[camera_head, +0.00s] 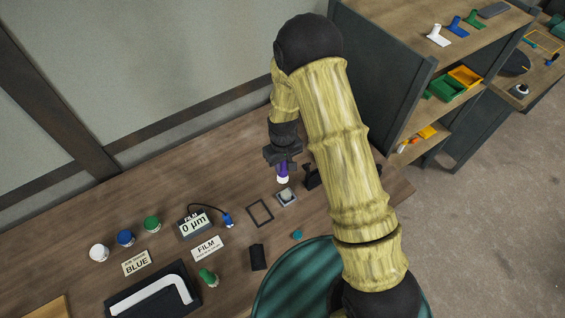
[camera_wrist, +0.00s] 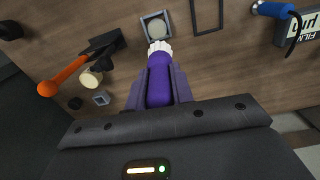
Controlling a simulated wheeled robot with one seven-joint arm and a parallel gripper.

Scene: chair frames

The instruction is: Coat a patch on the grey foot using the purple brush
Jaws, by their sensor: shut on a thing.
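My gripper (camera_head: 283,158) is shut on the purple brush (camera_head: 283,169), which also shows between the fingers in the wrist view (camera_wrist: 159,82). The brush points down, with its white bristle tip (camera_wrist: 158,47) clear of the fingers. A small grey square piece with a pale round top (camera_head: 287,196), probably the grey foot, lies on the table just in front of the tip. In the wrist view this piece (camera_wrist: 156,27) is right beyond the bristles. I cannot tell whether the bristles touch it. I see no clear coat on its top.
A thin dark frame (camera_head: 260,212) lies beside the grey piece. A film gauge (camera_head: 194,224) reads 0 µm. White (camera_head: 99,253), blue (camera_head: 125,237) and green (camera_head: 152,223) pots stand at left. An orange-handled tool (camera_wrist: 63,74) sits near a dark holder. A shelf (camera_head: 385,95) stands at right.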

